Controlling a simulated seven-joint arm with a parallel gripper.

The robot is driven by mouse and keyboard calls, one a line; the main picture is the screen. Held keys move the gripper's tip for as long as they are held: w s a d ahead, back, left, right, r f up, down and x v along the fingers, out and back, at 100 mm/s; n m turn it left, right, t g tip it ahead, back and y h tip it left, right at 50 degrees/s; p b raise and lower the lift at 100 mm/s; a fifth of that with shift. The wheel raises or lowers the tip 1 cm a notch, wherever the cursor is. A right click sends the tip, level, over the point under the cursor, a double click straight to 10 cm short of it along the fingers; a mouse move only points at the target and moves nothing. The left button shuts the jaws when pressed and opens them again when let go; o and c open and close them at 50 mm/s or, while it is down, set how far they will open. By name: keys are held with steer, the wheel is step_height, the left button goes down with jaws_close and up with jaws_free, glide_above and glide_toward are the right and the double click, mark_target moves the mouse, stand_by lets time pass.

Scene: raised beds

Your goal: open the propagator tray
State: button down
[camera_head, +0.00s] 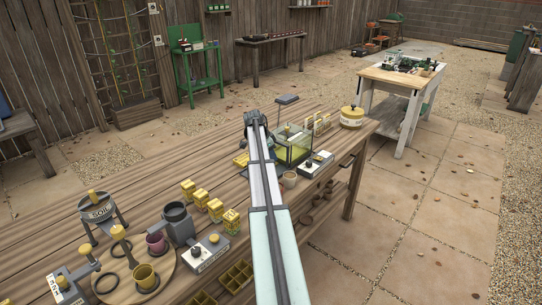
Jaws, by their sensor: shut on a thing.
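The propagator tray is most likely the clear-walled box (295,151) with yellow-green contents on the wooden bench, just right of my arm's end; I cannot tell whether it is open. Its left side is partly covered by my arm. A flat grey piece (287,99) shows just behind it; I cannot tell whether the two are joined. My gripper (253,121) is at the dark far end of my arm, close to the box's left rear side. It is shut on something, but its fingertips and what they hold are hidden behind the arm.
On the bench (145,180), several yellow blocks (200,196), a dark grinder-like device (178,222), a soil pot (97,209) and a switch box (209,253) stand left of my arm. A switch box (318,165) and a yellow-lidded pot (351,117) stand right.

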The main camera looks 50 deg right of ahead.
steer(key=shift+a, duration=0.1)
steer(key=a, duration=1.5)
steer(key=shift+a, duration=0.25)
steer(key=c, duration=0.9)
jaws_free()
steer(key=shift+c, duration=0.2)
steer(key=v, duration=1.3)
steer(key=shift+a+r, duration=0.2)
steer(key=shift+r, duration=0.15)
steer(key=shift+w, duration=0.15)
